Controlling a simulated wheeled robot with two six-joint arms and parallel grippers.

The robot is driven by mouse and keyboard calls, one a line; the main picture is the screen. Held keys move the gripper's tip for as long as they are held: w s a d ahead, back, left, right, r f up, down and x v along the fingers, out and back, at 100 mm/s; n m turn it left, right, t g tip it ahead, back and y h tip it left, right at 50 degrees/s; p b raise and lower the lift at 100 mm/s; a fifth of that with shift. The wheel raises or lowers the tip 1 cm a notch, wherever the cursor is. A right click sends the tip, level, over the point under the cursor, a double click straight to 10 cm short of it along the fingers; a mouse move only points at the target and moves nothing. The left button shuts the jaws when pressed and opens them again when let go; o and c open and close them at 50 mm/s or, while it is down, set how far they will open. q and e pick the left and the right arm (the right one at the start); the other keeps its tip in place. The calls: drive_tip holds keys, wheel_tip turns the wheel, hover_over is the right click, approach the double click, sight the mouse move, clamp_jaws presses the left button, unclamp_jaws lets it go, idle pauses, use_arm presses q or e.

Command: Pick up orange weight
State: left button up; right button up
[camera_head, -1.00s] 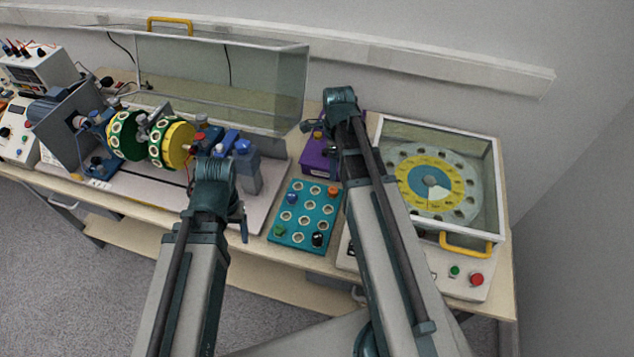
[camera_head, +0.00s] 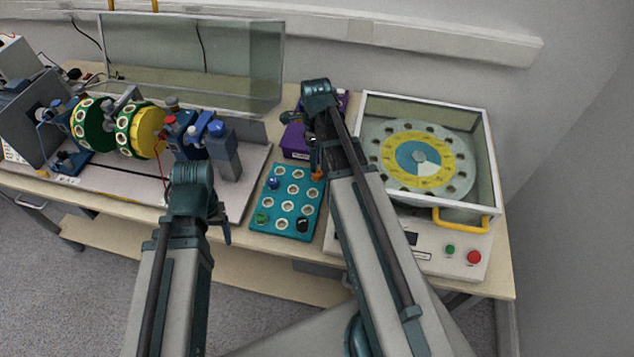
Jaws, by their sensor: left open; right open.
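The orange weight (camera_head: 317,176) is at the back right corner of the teal tray (camera_head: 257,224), which has rows of round white-rimmed holes. It is partly hidden by my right arm. My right gripper (camera_head: 315,157) is just above and behind the weight in the picture, pointing down; its jaws are open but mostly hidden by the arm, and I cannot tell whether they touch the weight. My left gripper (camera_head: 224,226) is open and empty, left of the tray near the table's front edge, partly hidden by its own arm.
Blue (camera_head: 272,182), green (camera_head: 262,218) and black (camera_head: 303,224) weights sit in the tray. A purple box (camera_head: 294,141) stands behind it. A yellow-green drum rig (camera_head: 141,131) is at left, a glass-walled dial machine (camera_head: 487,160) at right.

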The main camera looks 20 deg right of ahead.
sight(317, 176)
use_arm(q)
drive_tip(key=shift+f+b, duration=0.3)
drive_tip(key=shift+f, duration=0.5)
use_arm(e)
drive_tip(key=shift+f, duration=0.75)
wheel_tip(317, 176, down, 5)
drive_tip(key=b, duration=0.5)
drive_tip(key=shift+s+f, duration=0.15)
drive_tip(key=shift+f, duration=0.05)
use_arm(q)
wheel_tip(317, 176, down, 5)
drive_tip(key=shift+f, duration=0.1)
use_arm(e)
drive_tip(key=shift+r, duration=0.1)
drive_tip(key=shift+c, duration=0.3)
clamp_jaws()
